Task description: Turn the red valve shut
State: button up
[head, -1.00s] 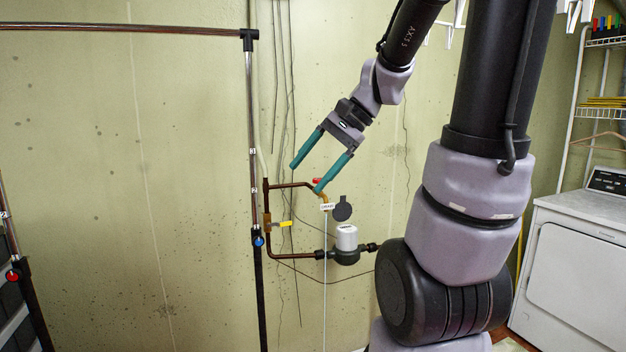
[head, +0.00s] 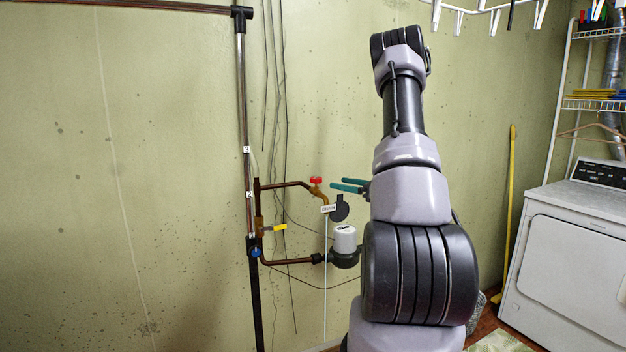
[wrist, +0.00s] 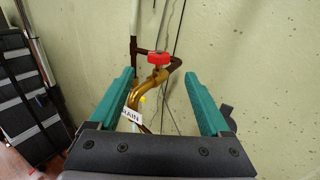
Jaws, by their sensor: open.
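The red valve (head: 316,181) is a small red handle on top of a brass tap at the end of a copper pipe on the wall. My gripper (head: 340,184) is open, with its teal fingers pointing left at the valve from a short distance to its right. In the wrist view the red valve (wrist: 158,58) stands ahead, between the lines of the two teal fingers (wrist: 160,88) and beyond their tips. Nothing is between the fingertips.
A yellow lever handle (head: 275,228) and a white-capped water meter (head: 345,239) sit on the pipes below. A black round disc (head: 340,208) hangs close under my fingers. A black pole with a blue knob (head: 257,253) stands at left. A white dryer (head: 570,250) is at right.

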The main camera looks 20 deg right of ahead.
aim_at(316, 178)
jog(key=x, duration=1)
jog(key=shift+w+a, duration=0.2)
grip_shut()
